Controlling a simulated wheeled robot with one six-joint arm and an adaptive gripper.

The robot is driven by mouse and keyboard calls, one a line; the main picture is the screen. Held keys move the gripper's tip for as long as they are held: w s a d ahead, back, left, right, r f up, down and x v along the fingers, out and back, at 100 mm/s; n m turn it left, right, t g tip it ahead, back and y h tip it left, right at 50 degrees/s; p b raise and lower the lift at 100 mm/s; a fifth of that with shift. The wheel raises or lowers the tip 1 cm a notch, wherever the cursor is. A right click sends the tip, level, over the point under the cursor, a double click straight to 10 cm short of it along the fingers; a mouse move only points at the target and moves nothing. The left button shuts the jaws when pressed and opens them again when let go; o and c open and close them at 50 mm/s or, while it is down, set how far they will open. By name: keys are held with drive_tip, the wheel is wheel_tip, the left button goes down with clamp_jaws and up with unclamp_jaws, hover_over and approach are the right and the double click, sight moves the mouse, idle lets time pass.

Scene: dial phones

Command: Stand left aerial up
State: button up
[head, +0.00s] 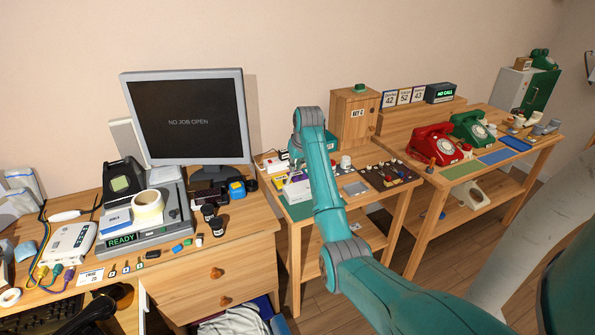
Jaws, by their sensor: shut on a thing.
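My teal arm (328,195) reaches over the middle bench, and its upper wrist joint (309,117) stands near the bench's back edge.
Red (433,144) and green (472,130) dial phones stand farther right. A monitor (187,115) and a white router (69,243) occupy the left desk.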

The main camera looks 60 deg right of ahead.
drive_tip(key=shift+w+d+r, duration=0.25)
drive_tip(key=shift+w+d, duration=0.1)
drive_tip(key=shift+w, duration=0.2)
drive_tip(key=shift+w+d+r, duration=0.3)
drive_tip(key=shift+w, duration=0.25)
drive_tip(key=shift+w+d+r, duration=0.25)
drive_tip(key=shift+w+d, duration=0.1)
drive_tip(key=shift+w, duration=0.2)
drive_tip(key=shift+w+d+r, duration=0.15)
drive_tip(key=shift+w+d, duration=0.35)
drive_tip(key=shift+w, duration=0.3)
drive_tip(key=shift+w+d+r, duration=0.1)
drive_tip(key=shift+w+d, duration=0.35)
drive_tip(key=shift+w, duration=0.3)
drive_tip(key=o, duration=0.7)
drive_tip(key=shift+c, duration=0.2)
drive_tip(key=shift+r, duration=0.1)
wheel_tip(320, 180, up, 6)
drive_tip(key=shift+f, duration=0.1)
